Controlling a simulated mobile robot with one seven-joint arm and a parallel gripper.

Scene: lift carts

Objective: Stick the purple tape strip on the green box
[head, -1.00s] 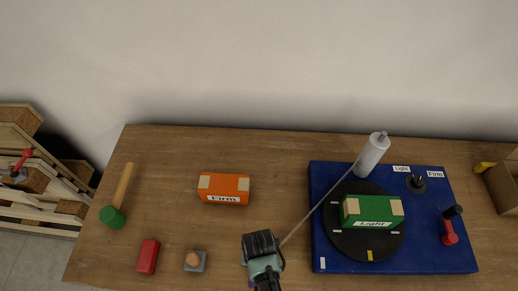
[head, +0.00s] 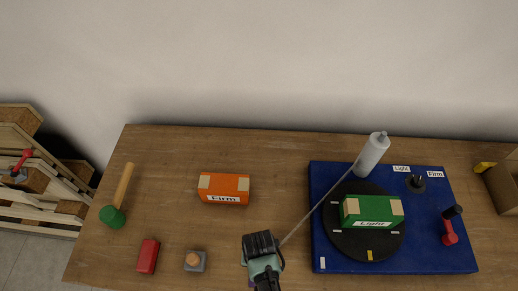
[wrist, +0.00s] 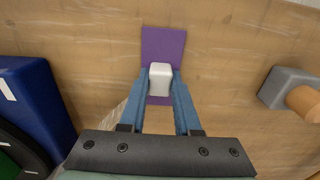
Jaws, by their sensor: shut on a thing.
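The purple tape strip (wrist: 163,42) shows in the wrist view, flat beyond my fingertips, with a white tab (wrist: 160,74) on it. My gripper (wrist: 160,88) has its two blue fingers shut on this tab. Whether the strip touches the table I cannot tell. In the head view my gripper (head: 266,276) is at the table's front edge and hides most of the strip. The green box (head: 371,212), labelled "Light" with tan end patches, lies on a black turntable (head: 345,246), to the right of my gripper and apart from it.
The turntable sits on a blue board (head: 440,259) with a white cylinder (head: 371,154), a thin rod and a red-and-black handle (head: 450,232). An orange "Firm" box (head: 224,187), green mallet (head: 113,216), red block (head: 148,257) and grey block (head: 195,262) lie to the left.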

